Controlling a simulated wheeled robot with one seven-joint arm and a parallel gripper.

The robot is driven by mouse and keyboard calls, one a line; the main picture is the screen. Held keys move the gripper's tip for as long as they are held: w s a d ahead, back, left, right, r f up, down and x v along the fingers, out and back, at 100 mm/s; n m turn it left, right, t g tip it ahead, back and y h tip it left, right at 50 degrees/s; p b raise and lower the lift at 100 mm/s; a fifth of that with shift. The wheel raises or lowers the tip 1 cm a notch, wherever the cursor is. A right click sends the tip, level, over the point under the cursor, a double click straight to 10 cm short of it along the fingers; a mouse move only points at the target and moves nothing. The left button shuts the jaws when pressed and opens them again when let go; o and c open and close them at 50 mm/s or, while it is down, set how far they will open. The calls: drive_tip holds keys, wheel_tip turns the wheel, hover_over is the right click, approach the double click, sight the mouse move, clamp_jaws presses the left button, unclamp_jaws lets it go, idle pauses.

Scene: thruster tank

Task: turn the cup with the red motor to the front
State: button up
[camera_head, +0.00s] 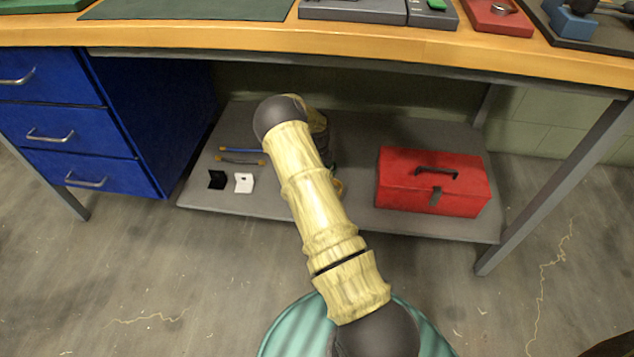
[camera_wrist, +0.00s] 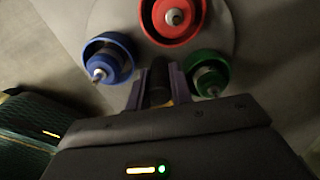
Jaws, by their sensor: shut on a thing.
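In the wrist view, a red cup (camera_wrist: 153,31) with a motor (camera_wrist: 173,17) in it is at the top, partly cut off by the edge. A blue cup (camera_wrist: 122,42) with a motor is at the left, and a green cup (camera_wrist: 222,73) with a motor is at the right. They stand around a pale round disc (camera_wrist: 222,38). My gripper (camera_wrist: 161,75) is between the cups, its purple-grey fingers shut on a dark upright piece (camera_wrist: 160,78) near the disc's middle. In the head view my arm hides the gripper and most of the cups.
The work is on a grey low shelf (camera_head: 400,135) under the wooden workbench (camera_head: 330,48). A red toolbox (camera_head: 434,182) stands right of my arm. Screwdriver-like tools (camera_head: 242,150) and small black and white brackets (camera_head: 243,183) lie left. Blue drawers (camera_head: 60,135) and a table leg (camera_head: 555,185) bound the space.

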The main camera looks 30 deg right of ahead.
drive_tip(key=shift+s+n+p, duration=0.1)
drive_tip(key=shift+n+p, duration=0.55)
drive_tip(key=shift+n, duration=1.05)
drive_tip(key=shift+n+p, duration=0.55)
drive_tip(key=shift+n, duration=1.15)
drive_tip(key=shift+d, duration=0.1)
